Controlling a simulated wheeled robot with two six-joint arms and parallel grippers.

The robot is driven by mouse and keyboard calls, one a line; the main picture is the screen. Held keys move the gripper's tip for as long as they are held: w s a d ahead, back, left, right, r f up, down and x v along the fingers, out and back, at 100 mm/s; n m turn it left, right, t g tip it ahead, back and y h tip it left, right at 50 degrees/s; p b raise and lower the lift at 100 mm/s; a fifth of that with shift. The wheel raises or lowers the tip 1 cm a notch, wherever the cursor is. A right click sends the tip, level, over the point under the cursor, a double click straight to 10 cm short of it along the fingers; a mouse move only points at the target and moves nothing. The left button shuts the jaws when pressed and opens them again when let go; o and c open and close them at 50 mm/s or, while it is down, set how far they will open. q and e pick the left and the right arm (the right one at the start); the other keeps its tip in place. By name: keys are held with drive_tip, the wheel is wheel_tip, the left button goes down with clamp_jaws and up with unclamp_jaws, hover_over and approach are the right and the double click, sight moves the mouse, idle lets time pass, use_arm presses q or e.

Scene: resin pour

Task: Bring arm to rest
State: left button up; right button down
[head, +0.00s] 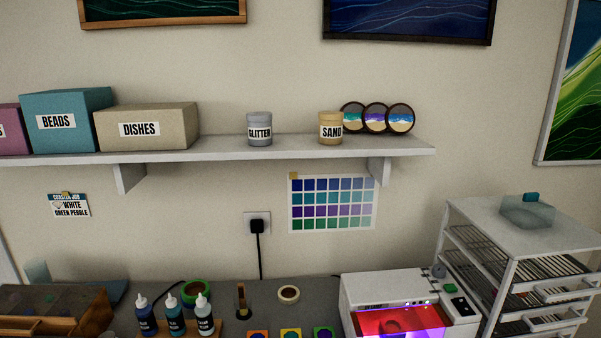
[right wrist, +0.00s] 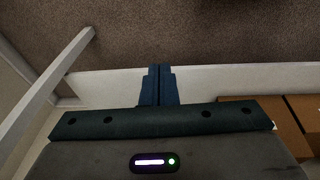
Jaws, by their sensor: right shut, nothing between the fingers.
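My right gripper (right wrist: 155,85) shows in the right wrist view with its two dark blue fingers together and nothing between them. It hangs in free space above a brown floor (right wrist: 200,35), with a white bar or edge behind its fingers. Neither of my grippers shows in the head view.
A shelf (head: 290,150) above carries boxes and jars. Brown boxes (right wrist: 262,113) are right of my right gripper.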

drive_tip(key=s+f+b, duration=0.2)
drive_tip(key=s+f, duration=0.7)
drive_tip(key=f, duration=0.3)
drive_tip(key=s+d+f+g+b, duration=0.1)
drive_tip(key=s+f+b, duration=0.2)
drive_tip(key=s+f, duration=0.6)
wheel_tip(320, 180, down, 3)
drive_tip(key=shift+b, duration=0.35)
